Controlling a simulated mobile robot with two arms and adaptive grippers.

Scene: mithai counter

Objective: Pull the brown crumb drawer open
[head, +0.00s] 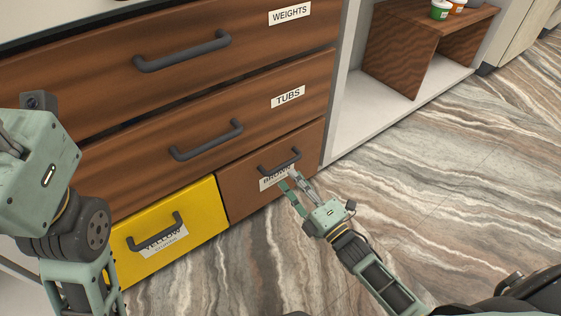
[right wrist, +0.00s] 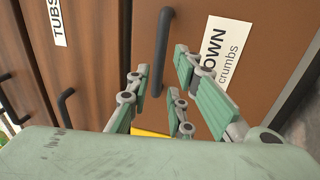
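The brown crumb drawer (head: 240,190) is at the lower right of the cabinet in the head view, and its front looks shut. Its dark bar handle (head: 281,163) sits above a white label that is partly hidden. In the right wrist view the handle (right wrist: 163,45) stands between the fingertips, and the label (right wrist: 222,55) reads "…OWN crumbs". My right gripper (head: 290,181) is open at the handle; I see no clear grip on it. My left gripper is at the left edge of the head view, with its fingers mostly cut off.
The yellow drawer (head: 205,205) is left of the brown one. The "TUBS" drawer (head: 255,115) and "WEIGHTS" drawer (head: 110,55) are above. An open shelf bay with a wooden stand (head: 400,55) is at the right. The marbled floor before the drawers is clear apart from my arm.

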